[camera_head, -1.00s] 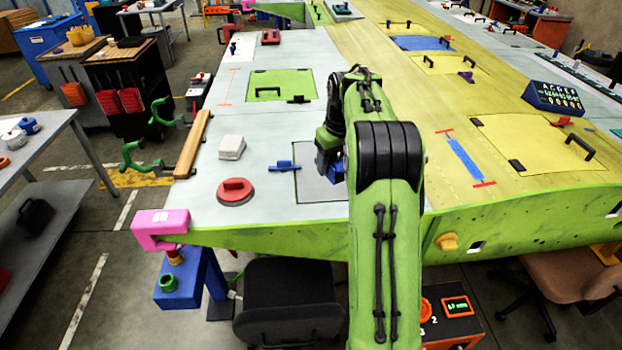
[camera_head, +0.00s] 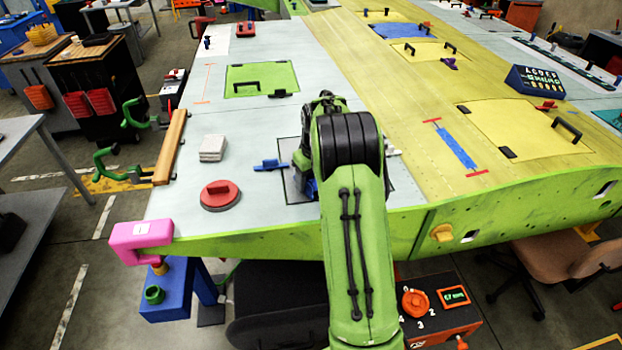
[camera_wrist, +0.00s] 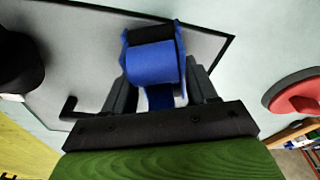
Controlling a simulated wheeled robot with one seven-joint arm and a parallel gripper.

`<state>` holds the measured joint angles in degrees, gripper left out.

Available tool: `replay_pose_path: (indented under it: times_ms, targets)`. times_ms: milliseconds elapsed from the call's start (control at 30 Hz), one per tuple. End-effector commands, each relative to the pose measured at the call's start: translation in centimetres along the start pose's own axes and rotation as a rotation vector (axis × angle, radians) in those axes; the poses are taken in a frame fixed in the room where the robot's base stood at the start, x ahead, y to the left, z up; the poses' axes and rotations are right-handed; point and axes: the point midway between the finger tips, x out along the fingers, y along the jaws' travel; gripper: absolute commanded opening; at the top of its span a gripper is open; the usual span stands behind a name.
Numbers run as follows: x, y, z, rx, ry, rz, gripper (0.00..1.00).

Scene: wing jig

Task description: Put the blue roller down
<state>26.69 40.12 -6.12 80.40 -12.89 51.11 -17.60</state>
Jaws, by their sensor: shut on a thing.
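The blue roller (camera_wrist: 152,64) is between the two dark fingers of my gripper (camera_wrist: 163,92) in the wrist view. The fingers are shut on it. A dark part shows at its far end. In the head view, a bit of blue shows at my gripper (camera_head: 308,186), mostly hidden behind my green arm. The roller is over the grey panel with a black outline (camera_head: 290,150) on the wing's near part. It looks low over the panel, but I cannot tell whether it touches.
A blue clamp-like piece (camera_head: 270,165) lies left of the panel. A red round piece (camera_head: 220,196) and a white stack (camera_head: 213,148) are farther left. A pink clamp (camera_head: 141,240) grips the wing's near left corner. Pale wing surface between them is bare.

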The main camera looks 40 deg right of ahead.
Motion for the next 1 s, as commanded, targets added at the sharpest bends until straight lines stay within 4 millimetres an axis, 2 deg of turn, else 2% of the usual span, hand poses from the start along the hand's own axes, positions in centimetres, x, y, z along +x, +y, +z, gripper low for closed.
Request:
replay_pose_path:
  times_ms: [133, 167, 300, 333, 567, 667, 767, 1000]
  targets:
    - [0.2, 0.0, 0.0, 0.0, 0.001, 0.0, 0.29]
    - [0.3, 0.0, 0.0, 0.0, 0.0, 0.0, 0.59]
    - [0.2, 0.0, 0.0, 0.0, 0.0, 0.0, 0.8]
    - [0.2, 0.0, 0.0, 0.0, 0.0, 0.0, 0.83]
    - [0.1, 0.0, 0.0, 0.0, 0.001, 0.0, 0.83]
    - [-0.6, 0.0, -0.1, 0.0, 0.003, 0.001, 0.83]
    - [-2.6, 0.1, -0.2, 0.0, 0.007, 0.003, 0.83]
    - [-9.1, 0.1, -0.1, 0.001, 0.006, 0.002, 0.83]
